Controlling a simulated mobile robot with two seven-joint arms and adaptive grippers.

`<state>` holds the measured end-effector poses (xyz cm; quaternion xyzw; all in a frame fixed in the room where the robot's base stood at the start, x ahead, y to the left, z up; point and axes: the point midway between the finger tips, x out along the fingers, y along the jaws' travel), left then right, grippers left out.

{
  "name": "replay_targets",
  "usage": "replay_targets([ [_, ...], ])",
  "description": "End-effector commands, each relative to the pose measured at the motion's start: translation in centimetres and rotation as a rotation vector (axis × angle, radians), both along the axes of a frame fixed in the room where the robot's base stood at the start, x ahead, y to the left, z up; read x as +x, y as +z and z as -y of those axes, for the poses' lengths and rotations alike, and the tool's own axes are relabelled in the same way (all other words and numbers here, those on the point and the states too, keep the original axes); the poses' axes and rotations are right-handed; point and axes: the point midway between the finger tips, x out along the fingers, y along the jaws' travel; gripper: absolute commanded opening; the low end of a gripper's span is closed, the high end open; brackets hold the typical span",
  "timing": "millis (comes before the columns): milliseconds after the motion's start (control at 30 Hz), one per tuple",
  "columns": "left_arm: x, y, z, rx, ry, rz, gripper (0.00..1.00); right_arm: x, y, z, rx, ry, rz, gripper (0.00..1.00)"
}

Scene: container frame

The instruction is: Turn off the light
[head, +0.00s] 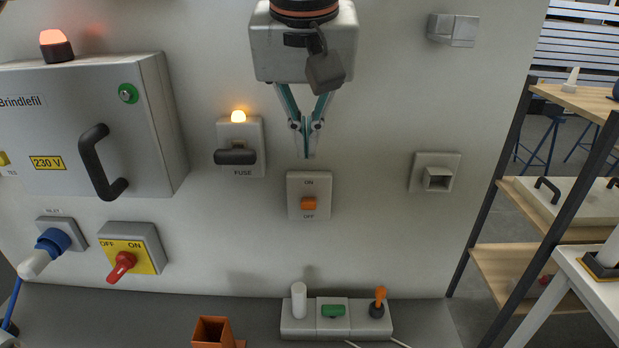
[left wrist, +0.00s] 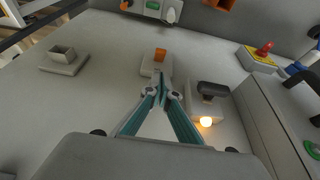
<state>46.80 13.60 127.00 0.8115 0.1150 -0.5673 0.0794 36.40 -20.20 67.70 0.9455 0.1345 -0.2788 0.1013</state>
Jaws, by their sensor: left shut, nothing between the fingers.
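A white switch plate (head: 294,207) marked ON above and OFF below holds a small orange switch (head: 309,203). The switch also shows in the left wrist view (left wrist: 160,55); I cannot tell which way it is tipped. My left gripper (head: 308,154) is shut and empty, with its fingertips just above the plate in the head view. In the left wrist view its fingertips (left wrist: 161,75) point at the plate; contact cannot be told. A small lamp (head: 238,116) above the fuse glows orange, also in the left wrist view (left wrist: 206,122). A beacon (head: 54,38) on the grey cabinet glows red-orange. My right gripper is out of view.
A fuse with a black handle (head: 235,157) is left of the switch. The grey cabinet (head: 150,120) juts out at the far left. A red rotary switch (head: 121,265), a square socket (head: 437,178) and a low control block (head: 299,328) surround it. Shelves (head: 520,262) stand at right.

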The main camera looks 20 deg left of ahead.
Motion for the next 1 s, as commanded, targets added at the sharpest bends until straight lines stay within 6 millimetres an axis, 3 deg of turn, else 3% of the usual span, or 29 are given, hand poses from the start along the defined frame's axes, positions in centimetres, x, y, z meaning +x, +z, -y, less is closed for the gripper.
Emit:
replay_targets([
  [367,0.2,-0.6,0.0,-0.002,0.000,-0.003,0.00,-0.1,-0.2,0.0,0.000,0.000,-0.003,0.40],
  [800,2.4,-7.2,-0.7,-0.001,-0.001,-0.006,0.00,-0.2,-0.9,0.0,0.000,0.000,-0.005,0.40],
  [1000,3.1,-9.1,-0.9,-0.001,0.000,-0.004,0.00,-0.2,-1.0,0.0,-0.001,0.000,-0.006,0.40],
])
